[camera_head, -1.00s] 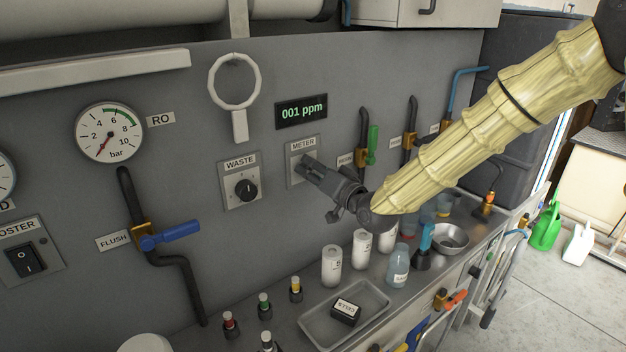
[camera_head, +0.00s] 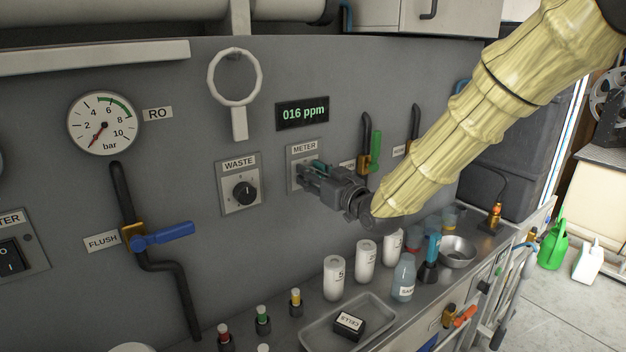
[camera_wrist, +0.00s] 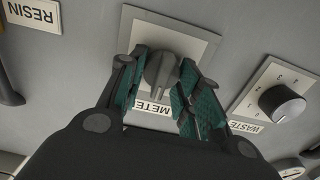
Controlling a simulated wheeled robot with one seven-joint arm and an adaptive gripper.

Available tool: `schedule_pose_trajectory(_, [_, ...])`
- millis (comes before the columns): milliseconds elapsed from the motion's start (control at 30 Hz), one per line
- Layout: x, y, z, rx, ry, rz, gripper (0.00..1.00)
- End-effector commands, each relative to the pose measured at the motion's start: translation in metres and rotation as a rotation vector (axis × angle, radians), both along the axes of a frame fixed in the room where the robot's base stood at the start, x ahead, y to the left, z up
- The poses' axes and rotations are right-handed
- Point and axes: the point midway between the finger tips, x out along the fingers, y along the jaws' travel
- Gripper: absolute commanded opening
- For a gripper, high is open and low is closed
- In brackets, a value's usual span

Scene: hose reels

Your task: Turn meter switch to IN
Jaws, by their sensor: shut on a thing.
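The meter switch (camera_wrist: 160,72) is a dark grey knob on a pale plate (camera_head: 304,152) labelled METER, on the grey wall panel. In the wrist view the plate is upside down and its label is partly covered by my gripper. My gripper (camera_head: 306,176) is at the plate in the head view, where its fingers hide the knob. In the wrist view my gripper (camera_wrist: 158,88) has its teal-padded fingers on both sides of the knob, shut on it. The IN marking cannot be made out. The display (camera_head: 302,113) above reads 016 ppm.
The WASTE knob (camera_head: 245,193) sits on its own plate just left of the meter plate. A green-handled valve (camera_head: 375,150) is to the right. Below, the counter holds white bottles (camera_head: 334,277), a tray (camera_head: 312,318) and a metal bowl (camera_head: 457,252).

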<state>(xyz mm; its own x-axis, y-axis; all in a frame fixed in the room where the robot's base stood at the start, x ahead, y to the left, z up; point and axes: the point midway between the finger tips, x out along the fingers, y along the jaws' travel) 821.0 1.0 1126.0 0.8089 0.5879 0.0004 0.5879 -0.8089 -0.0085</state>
Motion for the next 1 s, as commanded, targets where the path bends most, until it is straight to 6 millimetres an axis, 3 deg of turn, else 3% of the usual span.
schedule_pose_trajectory(533, [-0.0001,-0.0008,-0.0013,-0.021,-0.012,-0.001,0.10])
schedule_pose_trajectory(567, [-0.0001,-0.0008,-0.0013,-0.021,-0.012,-0.001,0.37])
schedule_pose_trajectory(633, [-0.0001,-0.0007,-0.0013,-0.021,-0.012,-0.001,0.50])
schedule_pose_trajectory(1000, [-0.0013,-0.0012,-0.0004,-0.020,-0.013,-0.001,0.53])
